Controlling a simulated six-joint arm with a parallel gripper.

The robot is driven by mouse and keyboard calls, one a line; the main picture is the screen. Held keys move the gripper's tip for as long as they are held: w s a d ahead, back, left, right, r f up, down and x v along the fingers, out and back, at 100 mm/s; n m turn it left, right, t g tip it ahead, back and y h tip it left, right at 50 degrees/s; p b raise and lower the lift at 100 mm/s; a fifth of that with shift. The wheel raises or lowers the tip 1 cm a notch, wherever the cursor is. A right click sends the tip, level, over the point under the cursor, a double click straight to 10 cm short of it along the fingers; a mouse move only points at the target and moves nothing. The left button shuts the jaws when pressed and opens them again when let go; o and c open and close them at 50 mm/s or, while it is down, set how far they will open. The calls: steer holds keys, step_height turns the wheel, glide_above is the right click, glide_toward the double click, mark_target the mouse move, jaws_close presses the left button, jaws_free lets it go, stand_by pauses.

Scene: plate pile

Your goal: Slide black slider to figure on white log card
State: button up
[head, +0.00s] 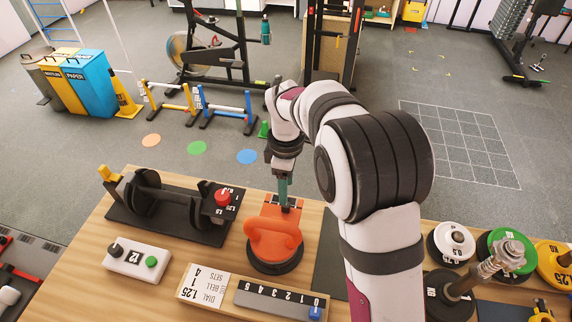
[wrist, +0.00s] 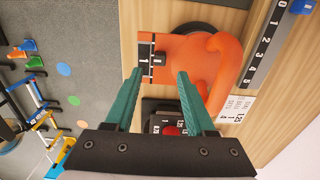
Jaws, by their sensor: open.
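The orange dial bell (head: 262,243) has a thick orange handle and stands on a round black base. A black-and-white scale strip (wrist: 145,62) lies on its orange top, and a small black slider (wrist: 159,59) sits on it. My gripper (wrist: 159,77) is open and empty, with its teal fingers pointing down at the slider. In the wrist view the slider lies between and just beyond the fingertips; contact is not visible. In the head view my gripper (head: 284,198) hides most of the strip. The white log card (head: 203,287) lies in front, printed with "DIAL BELL SETS", "1.25" and smaller figures.
A grey numbered rail (head: 270,299) with a blue slider (head: 315,312) at 0 lies beside the card. A black dumbbell cradle (head: 165,222) with a red knob (head: 223,197) stands left. A white button box (head: 137,260) is front left. Weight plates (head: 452,243) stand right.

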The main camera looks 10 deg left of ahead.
step_height(320, 180, up, 9)
stand_by(0.4)
steer(key=s+d+r+m+y, duration=0.1)
steer(key=s+d+r+m, duration=0.1)
steer(key=s+d+m, duration=0.55)
steer(key=s+d+r+m, duration=0.2)
steer(key=s+d+m, duration=0.45)
steer(key=s, duration=0.25)
steer(key=s+d+f+m, duration=0.2)
steer(key=s+f+m, duration=0.2)
steer(key=s+m, duration=0.5)
steer(key=shift+s+d+f+m+y, duration=0.3)
steer(key=shift+s+f+y, duration=0.1)
steer(key=shift+s, duration=0.5)
